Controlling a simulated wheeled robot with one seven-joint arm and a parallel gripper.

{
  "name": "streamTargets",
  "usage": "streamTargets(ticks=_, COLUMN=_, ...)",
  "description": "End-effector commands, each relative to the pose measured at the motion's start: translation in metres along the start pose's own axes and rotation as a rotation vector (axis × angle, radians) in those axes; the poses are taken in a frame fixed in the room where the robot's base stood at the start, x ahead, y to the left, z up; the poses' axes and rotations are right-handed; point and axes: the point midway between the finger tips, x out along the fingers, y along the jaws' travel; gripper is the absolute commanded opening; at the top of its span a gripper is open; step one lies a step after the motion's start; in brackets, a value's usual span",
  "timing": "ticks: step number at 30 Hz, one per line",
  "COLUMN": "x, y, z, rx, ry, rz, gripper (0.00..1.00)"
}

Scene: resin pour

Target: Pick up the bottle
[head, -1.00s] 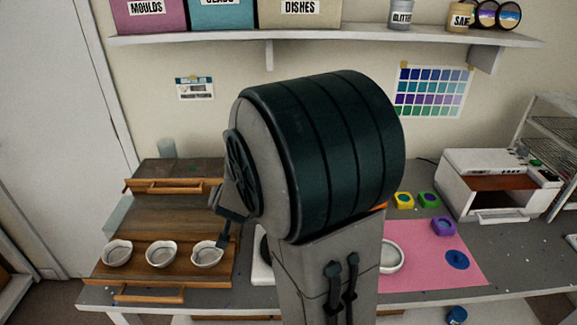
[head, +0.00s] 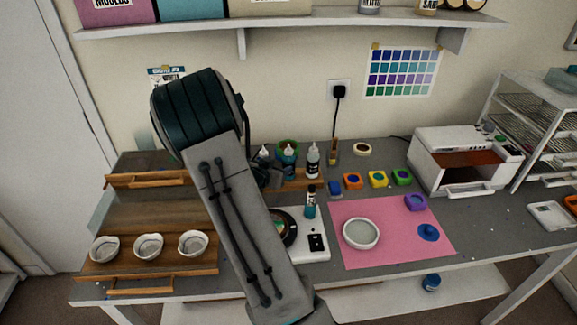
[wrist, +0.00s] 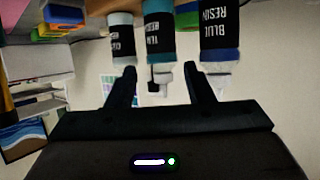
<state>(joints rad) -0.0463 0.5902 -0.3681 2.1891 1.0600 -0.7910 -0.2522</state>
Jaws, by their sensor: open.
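Several labelled resin bottles stand in a row at the back of the bench. In the wrist view, which is upside down, they are a blue resin bottle (wrist: 220,30), a teal one (wrist: 159,35) and a pale one (wrist: 122,40). The teal bottle (head: 289,160) and pale bottle (head: 312,160) show in the head view; the blue one is partly hidden by my arm. My gripper (wrist: 162,72) is open and empty, with the teal bottle's nozzle in line with the gap between its fingers. A small teal bottle (head: 310,205) stands by the white scale.
The white scale (head: 316,247) is partly behind my arm. A pink mat (head: 385,247) holds a white round dish (head: 361,233). Small coloured pots (head: 377,179) stand behind it. Three white cups (head: 148,246) sit on a wooden board at left.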

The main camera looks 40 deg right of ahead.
Motion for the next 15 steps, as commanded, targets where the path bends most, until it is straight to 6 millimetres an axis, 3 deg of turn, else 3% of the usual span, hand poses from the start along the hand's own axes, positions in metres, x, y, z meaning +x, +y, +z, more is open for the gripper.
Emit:
streamTargets(ticks=7, x=0.015, y=0.000, z=-0.001, rx=-0.002, ry=-0.002, rz=0.000, gripper=0.47)
streamTargets(ticks=15, x=0.050, y=-0.001, z=-0.002, rx=0.000, ry=-0.002, rz=0.001, gripper=0.47)
